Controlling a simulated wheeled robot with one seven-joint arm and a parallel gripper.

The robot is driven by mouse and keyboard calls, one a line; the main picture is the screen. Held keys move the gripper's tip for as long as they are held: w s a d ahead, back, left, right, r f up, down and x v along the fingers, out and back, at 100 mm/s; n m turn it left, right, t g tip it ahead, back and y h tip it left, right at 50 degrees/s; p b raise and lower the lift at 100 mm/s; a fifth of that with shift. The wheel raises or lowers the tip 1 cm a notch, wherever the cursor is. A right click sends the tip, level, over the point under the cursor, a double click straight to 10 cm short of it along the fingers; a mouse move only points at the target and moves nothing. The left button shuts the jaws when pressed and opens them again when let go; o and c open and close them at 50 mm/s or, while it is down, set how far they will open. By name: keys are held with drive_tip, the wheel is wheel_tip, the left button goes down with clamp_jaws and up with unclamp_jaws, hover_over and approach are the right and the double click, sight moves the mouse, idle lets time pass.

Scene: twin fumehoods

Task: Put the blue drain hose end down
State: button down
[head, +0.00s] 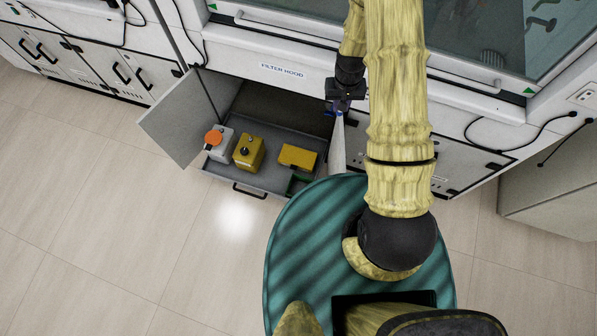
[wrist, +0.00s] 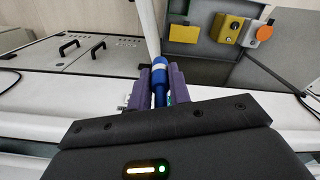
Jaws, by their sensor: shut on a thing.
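The blue drain hose end (wrist: 160,92), with a pale band near its tip, is between the purple fingers of my gripper (wrist: 160,78) in the wrist view. The gripper is shut on it. In the head view my gripper (head: 337,110) is at the filter hood's front, at the upper right of the open cabinet, and only a small blue bit shows there. The rest of the hose is hidden.
Below is a pulled-out grey drawer (head: 222,171) holding a pale container with an orange cap (head: 214,138), a yellow container (head: 249,152) and a yellow box (head: 298,157). An open cabinet door (head: 178,122) stands left; a pale upright panel (head: 339,150) stands below my gripper.

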drive_tip(key=a+f+m+b, duration=0.1)
drive_tip(key=a+f+b, duration=0.3)
drive_tip(key=f+b, duration=1.8)
drive_tip(key=s+a+f+m+b, duration=0.1)
drive_tip(key=a+f+b, duration=0.3)
drive_tip(key=f+b, duration=1.7)
drive_tip(key=s+a+f+m+b, duration=0.1)
drive_tip(key=a+f+b, duration=0.3)
drive_tip(key=f+b, duration=1.8)
drive_tip(key=shift+a+f+m+b, duration=0.25)
drive_tip(key=shift+f+m+b, duration=0.05)
drive_tip(key=shift+f+m, duration=0.1)
drive_tip(key=shift+r, duration=0.1)
wheel_tip(320, 180, down, 6)
drive_tip(key=b, duration=0.4)
drive_tip(key=shift+f, duration=0.25)
drive_tip(key=shift+f+b, duration=1.45)
drive_tip(key=shift+f, duration=0.3)
drive_tip(key=shift+f, duration=0.15)
